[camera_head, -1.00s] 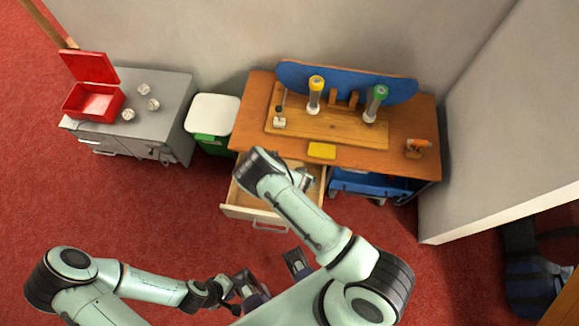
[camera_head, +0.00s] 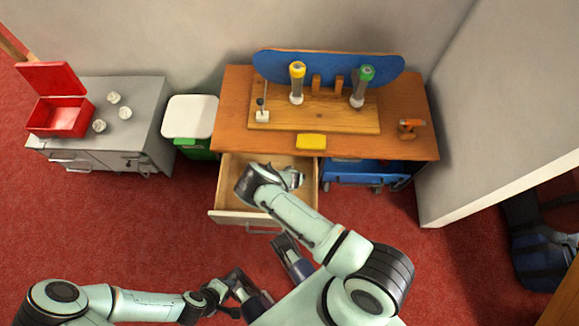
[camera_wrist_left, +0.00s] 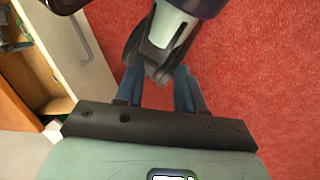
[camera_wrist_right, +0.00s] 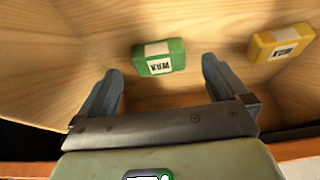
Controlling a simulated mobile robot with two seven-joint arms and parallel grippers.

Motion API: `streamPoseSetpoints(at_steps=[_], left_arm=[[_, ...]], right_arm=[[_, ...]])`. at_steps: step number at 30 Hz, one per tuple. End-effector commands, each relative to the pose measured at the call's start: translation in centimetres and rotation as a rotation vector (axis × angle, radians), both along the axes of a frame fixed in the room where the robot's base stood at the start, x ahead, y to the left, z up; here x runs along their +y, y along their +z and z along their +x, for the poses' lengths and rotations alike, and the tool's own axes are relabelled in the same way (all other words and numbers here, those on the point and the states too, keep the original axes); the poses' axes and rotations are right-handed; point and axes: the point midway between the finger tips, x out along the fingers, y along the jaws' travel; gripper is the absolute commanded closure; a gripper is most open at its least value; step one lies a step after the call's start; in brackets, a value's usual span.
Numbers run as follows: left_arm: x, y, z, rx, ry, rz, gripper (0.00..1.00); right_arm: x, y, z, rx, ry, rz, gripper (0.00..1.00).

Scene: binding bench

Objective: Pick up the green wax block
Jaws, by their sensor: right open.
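The green wax block (camera_wrist_right: 158,57) lies on the wooden floor of the open drawer (camera_head: 305,205), with a white WAX label on it. In the right wrist view it is ahead of my right gripper (camera_wrist_right: 162,82), between the lines of its two fingers and apart from them. My right gripper is open and empty; in the head view it (camera_head: 290,178) is over the drawer, and the block is hidden there. My left gripper (camera_wrist_left: 157,86) is low in front of the drawer, its fingertips partly covered by an arm link, so its opening is unclear.
A yellow wax block (camera_wrist_right: 280,43) lies right of the green one in the drawer. A blue cart (camera_head: 365,172) stands under the bench.

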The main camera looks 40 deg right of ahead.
Motion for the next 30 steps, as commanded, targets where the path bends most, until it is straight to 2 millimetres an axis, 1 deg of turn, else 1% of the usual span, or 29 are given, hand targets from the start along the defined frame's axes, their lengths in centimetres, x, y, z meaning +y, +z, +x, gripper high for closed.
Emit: streamPoseSetpoints(at_steps=[1,3,7,10,17,18,20,21,22,30], left_arm=[[0.2,-0.6,0.4,-0.011,0.005,0.006,0.62],[0.5,-1.2,1.2,-0.03,0.014,0.015,0.62],[1.0,-2.0,2.2,-0.057,0.024,0.028,0.62],[1.2,-2.2,2.6,-0.069,0.03,0.033,0.62],[1.2,-2.1,2.6,-0.071,0.03,0.034,0.62],[1.2,-2.1,2.6,-0.07,0.029,0.033,0.62],[1.2,-2.1,2.6,-0.07,0.029,0.033,0.62],[1.2,-2.1,2.6,-0.07,0.029,0.033,0.62],[1.2,-2.1,2.6,-0.07,0.029,0.033,0.62],[1.2,-2.1,2.6,-0.07,0.029,0.033,0.62]], right_arm=[[-0.3,-1.0,0.1,0.003,0.002,-0.002,0.0],[-0.8,-2.1,0.4,0.003,0.002,-0.001,0.0],[-1.2,-3.6,1.0,0.002,0.001,-0.001,0.0],[-1.3,-4.1,1.2,0.003,0.001,-0.001,0.0],[-1.3,-4.0,1.2,0.001,0.0,0.0,0.0],[-1.3,-4.0,1.2,0.001,0.0,0.0,0.13],[-1.3,-4.0,1.2,0.001,0.0,0.0,0.33],[-1.3,-4.0,1.2,0.001,0.0,0.0,0.46],[-1.3,-4.0,1.2,0.001,0.0,0.0,0.53],[-1.3,-3.9,1.3,0.001,0.0,0.0,0.53]])
